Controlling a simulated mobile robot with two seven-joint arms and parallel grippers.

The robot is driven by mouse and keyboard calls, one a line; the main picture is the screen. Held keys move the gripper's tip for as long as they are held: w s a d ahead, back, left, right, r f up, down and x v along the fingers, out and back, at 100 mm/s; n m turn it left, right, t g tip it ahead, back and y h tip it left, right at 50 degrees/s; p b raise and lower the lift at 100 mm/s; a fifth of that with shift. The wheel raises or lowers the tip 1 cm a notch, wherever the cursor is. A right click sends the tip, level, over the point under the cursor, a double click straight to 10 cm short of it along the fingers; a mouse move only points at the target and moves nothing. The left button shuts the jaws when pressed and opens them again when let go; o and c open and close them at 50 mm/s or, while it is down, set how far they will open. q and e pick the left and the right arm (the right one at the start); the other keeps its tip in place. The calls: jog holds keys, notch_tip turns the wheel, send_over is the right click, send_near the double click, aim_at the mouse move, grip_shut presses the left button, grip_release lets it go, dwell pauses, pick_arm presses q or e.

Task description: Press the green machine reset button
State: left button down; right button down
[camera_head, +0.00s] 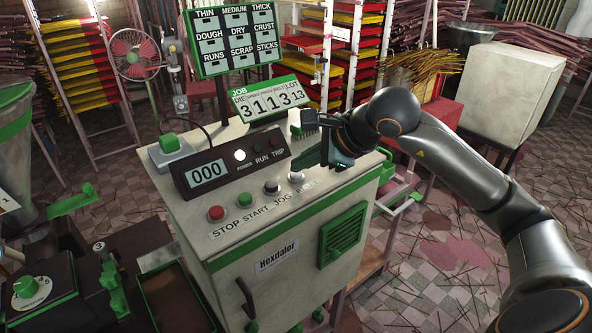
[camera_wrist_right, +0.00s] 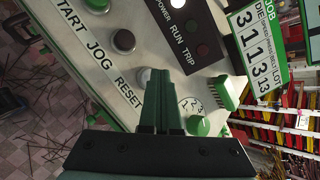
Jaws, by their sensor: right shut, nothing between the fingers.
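The pale green-trimmed machine cabinet (camera_head: 290,215) has a row of buttons on its sloping top: red STOP (camera_head: 216,213), green START (camera_head: 245,200), dark JOG (camera_head: 272,187) and, at the right end, a whitish RESET button (camera_head: 296,177). In the right wrist view only an edge of the RESET button (camera_wrist_right: 144,74) shows beside my fingertips; the fingers hide the rest. My right gripper (camera_head: 326,163) is shut and empty, low over the panel to the right of RESET. I cannot tell whether it touches. My left gripper is not in view.
A green selector knob (camera_wrist_right: 200,125) sits close beside my right fingers. The black display box (camera_head: 235,160) reading 000 has a lit white POWER lamp. A separate green button box (camera_head: 170,150) is at the back left.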

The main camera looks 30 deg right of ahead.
aim_at(302, 175)
jog(key=shift+r+p, duration=0.35)
jog(key=shift+r, duration=0.35)
notch_tip(302, 175, up, 5)
jog(key=p, duration=0.4)
dwell(0.5)
